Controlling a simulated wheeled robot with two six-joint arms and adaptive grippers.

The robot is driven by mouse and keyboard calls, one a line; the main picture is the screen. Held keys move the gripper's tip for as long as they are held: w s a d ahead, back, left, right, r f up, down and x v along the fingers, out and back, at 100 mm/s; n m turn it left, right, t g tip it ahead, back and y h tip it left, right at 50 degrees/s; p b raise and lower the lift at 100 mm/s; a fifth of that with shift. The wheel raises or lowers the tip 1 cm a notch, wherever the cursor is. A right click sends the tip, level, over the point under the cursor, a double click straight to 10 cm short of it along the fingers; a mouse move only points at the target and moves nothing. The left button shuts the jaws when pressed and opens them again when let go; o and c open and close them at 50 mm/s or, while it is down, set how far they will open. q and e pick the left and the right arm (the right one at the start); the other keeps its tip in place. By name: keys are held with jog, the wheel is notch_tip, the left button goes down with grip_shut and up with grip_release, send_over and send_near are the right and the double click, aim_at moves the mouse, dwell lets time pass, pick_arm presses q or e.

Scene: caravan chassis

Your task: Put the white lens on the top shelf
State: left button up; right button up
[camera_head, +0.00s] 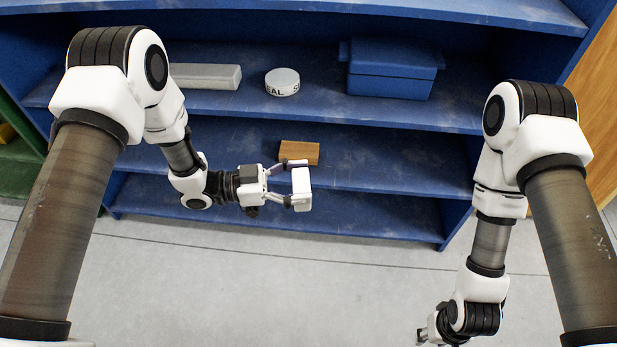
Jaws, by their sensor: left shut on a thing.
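My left gripper (290,182) is shut on a small white blocky thing, the white lens (301,190). It holds the lens in the air in front of the blue shelf unit, around the level of the lower shelves. The top shelf (440,10) of those in view is a blue board along the upper edge; only part of it shows. My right gripper (428,335) is low at the bottom right, small and partly hidden by its own arm, and its jaws cannot be made out.
The shelf below the top one (325,108) carries a grey box (205,76), a white round tape-like roll (282,82) and a blue lidded box (392,70). A wooden block (300,152) lies on the shelf under it. The lowest shelf and the floor (270,285) look clear.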

pick_arm(q)
jog(key=shift+a+m+g, duration=0.35)
jog(key=shift+m+g, duration=0.15)
jog(key=shift+g, duration=0.3)
jog(key=shift+s+d+f, duration=0.15)
jog(key=shift+s+d, duration=0.15)
jog(key=shift+s+d+f, duration=0.25)
jog(key=shift+d+f, duration=0.2)
jog(key=shift+d, duration=0.35)
jog(key=w+a+f+n+t+y, duration=0.25)
jog(key=w+n+t+y, duration=0.35)
jog(key=w+n+t, duration=0.45)
jog(key=a+r+n+t+y, duration=0.1)
jog(key=a+n+t+y, duration=0.55)
jog(key=a+y, duration=0.65)
notch_tip(320, 180, down, 5)
jog(key=w+h, duration=0.1)
jog(key=h, duration=0.1)
jog(key=w+r+p, duration=0.3)
jog(key=w+r, duration=0.5)
jog(key=r, duration=0.4)
jog(key=w+a+r+p, duration=0.1)
jog(key=w+r, duration=0.1)
jog(key=r, duration=1.2)
jog(key=w+a+r+p, duration=0.1)
jog(key=w+r, duration=0.2)
jog(key=r, duration=1.1)
jog(key=shift+w+a+r+p, duration=0.2)
jog(key=shift+w+p, duration=0.1)
